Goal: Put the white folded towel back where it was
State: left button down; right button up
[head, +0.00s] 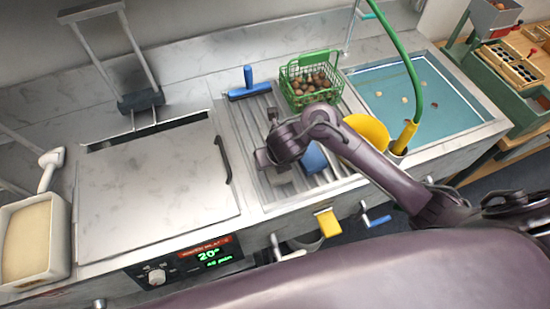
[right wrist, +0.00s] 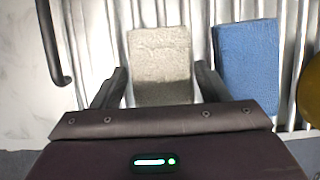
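The white folded towel (head: 280,178) lies on the ribbed metal drainboard (head: 258,112) in the head view, partly hidden by my right gripper (head: 272,160). In the right wrist view the towel (right wrist: 160,62) looks greyish-white and sits between the two spread fingers of my right gripper (right wrist: 160,82). A narrow gap shows beside each finger, so the gripper is open. I cannot tell how far the fingertips are above the drainboard. A blue folded towel (head: 314,157) lies just right of the white one and also shows in the right wrist view (right wrist: 246,65). My left gripper is not in view.
A green basket of chestnuts (head: 310,82) and a blue squeegee (head: 248,88) are behind. A yellow bowl (head: 368,135) and water basin (head: 425,92) are right. A closed lid with a dark handle (head: 223,160) is left. A yellow cloth (head: 327,222) hangs at the front.

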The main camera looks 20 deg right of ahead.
jog(key=shift+o, duration=1.1)
pick_arm(q)
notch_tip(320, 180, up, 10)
jog(key=p, duration=0.9)
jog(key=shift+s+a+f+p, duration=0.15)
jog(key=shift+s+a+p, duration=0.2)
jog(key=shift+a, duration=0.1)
pick_arm(e)
jog(key=v, duration=1.2)
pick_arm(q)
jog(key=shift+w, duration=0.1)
